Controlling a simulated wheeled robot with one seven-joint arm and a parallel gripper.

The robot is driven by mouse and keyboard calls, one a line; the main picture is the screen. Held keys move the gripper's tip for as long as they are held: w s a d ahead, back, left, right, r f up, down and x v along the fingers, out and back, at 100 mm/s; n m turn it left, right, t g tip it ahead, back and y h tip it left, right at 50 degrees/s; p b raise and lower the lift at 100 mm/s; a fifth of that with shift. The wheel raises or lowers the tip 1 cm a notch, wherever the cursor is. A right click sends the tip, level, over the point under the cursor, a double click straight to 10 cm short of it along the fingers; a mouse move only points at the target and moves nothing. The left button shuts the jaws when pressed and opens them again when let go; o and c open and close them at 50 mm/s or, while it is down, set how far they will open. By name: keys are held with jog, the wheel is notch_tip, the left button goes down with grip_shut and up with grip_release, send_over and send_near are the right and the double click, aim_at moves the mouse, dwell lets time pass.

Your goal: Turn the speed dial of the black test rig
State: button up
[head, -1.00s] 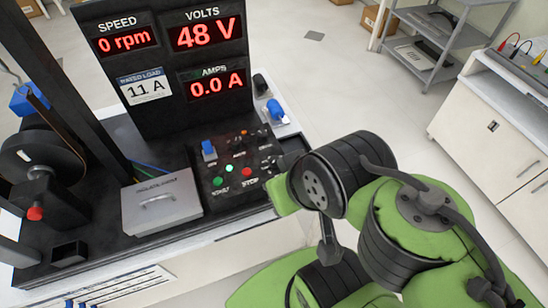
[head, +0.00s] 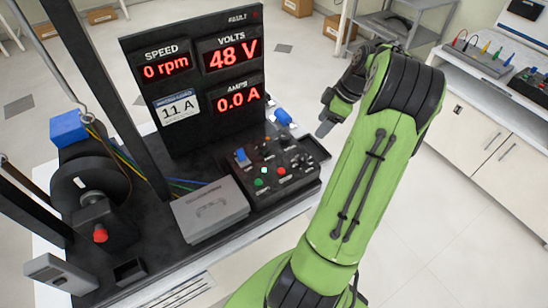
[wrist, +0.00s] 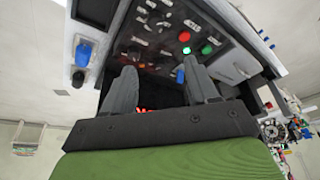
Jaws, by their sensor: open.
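The black test rig (head: 190,100) stands at the left in the head view, reading 0 rpm, 48 V and 0.0 A. Its control panel (head: 300,185) carries small knobs, a blue switch (head: 240,155), a red button (head: 281,171) and a green button (head: 259,183). Which knob is the speed dial I cannot tell; the labels are too small. My gripper (head: 326,112) is right of and above the panel, apart from it. In the wrist view my gripper (wrist: 160,85) is open and empty, with the panel's red button (wrist: 184,36) and green button (wrist: 207,49) beyond the fingers.
A grey box (head: 210,212) sits left of the panel. A blue connector (head: 282,117) stands behind the panel, near my gripper. A motor with a red knob (head: 100,235) is at the left. A white cabinet (head: 490,135) and a grey shelf (head: 385,28) stand at the right; floor lies between.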

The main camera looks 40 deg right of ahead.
jog(key=s+d, duration=0.1)
jog(key=b, duration=0.2)
send_near(303, 157)
jog(key=x, duration=0.8)
jog(key=shift+w+f, duration=0.1)
jog(key=shift+f, duration=0.25)
jog(key=shift+t, duration=0.3)
jog(key=c, duration=1)
